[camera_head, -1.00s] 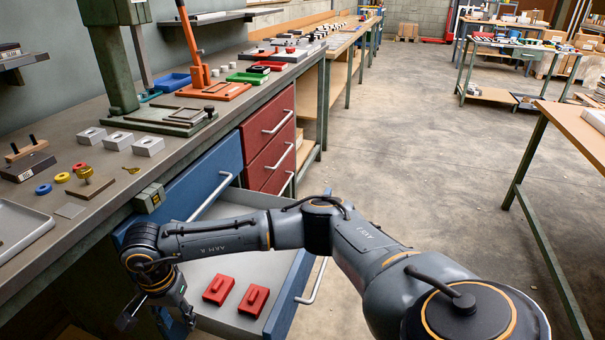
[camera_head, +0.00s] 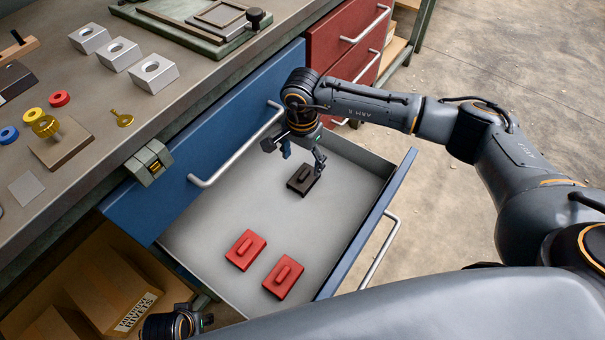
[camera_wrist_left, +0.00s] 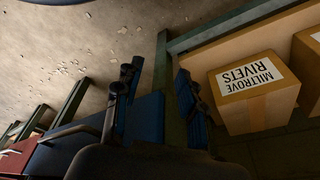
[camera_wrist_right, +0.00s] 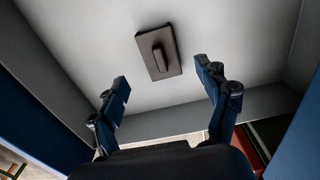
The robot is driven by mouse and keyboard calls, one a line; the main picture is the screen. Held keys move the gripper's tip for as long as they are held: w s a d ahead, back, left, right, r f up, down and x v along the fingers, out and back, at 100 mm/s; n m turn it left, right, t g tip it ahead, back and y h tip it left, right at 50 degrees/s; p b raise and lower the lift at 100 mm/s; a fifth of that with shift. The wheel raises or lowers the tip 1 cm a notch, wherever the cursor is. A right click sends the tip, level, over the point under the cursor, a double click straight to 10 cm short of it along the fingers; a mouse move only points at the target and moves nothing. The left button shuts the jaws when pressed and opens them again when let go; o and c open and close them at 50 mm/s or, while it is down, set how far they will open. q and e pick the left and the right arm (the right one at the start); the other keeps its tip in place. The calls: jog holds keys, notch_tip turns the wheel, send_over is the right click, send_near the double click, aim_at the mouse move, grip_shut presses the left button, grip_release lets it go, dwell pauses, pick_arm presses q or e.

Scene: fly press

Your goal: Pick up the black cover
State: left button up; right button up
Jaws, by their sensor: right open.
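The black cover (camera_head: 302,181) is a small dark rectangular plate with a raised grip bar. It lies flat in the open blue drawer (camera_head: 215,228), towards its far end. My right gripper (camera_head: 303,156) is open and empty above the drawer floor, close to the cover. In the right wrist view the cover (camera_wrist_right: 159,53) lies ahead of the two spread fingertips (camera_wrist_right: 163,80), apart from both. My left gripper shows in the left wrist view (camera_wrist_left: 158,85) with its fingers apart and nothing between them. In the head view only a bit of it shows at the bottom edge.
Two red covers (camera_head: 246,250) (camera_head: 283,277) lie nearer in the same drawer. The drawer's front panel (camera_head: 372,222) and walls surround them. The workbench (camera_head: 75,75) with small metal parts is at left. A box labelled rivets (camera_wrist_left: 250,90) stands below the bench.

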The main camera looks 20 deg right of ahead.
aim_at(304, 174)
jog(key=shift+d+f, duration=0.1)
jog(key=shift+f, duration=0.55)
jog(key=shift+w+d+f, duration=0.1)
jog(key=shift+f, duration=0.6)
notch_tip(304, 174, down, 4)
jog(key=shift+d+r+b, duration=0.1)
jog(key=shift+r+b, duration=0.1)
jog(key=shift+b, duration=0.15)
jog(key=shift+f, duration=0.5)
pick_arm(q)
jog(key=r, duration=0.1)
jog(key=w+r, duration=0.1)
jog(key=r, duration=0.1)
jog(key=shift+w+d+r, duration=0.25)
pick_arm(e)
jog(key=c, duration=1.2)
jog(key=shift+r, duration=0.1)
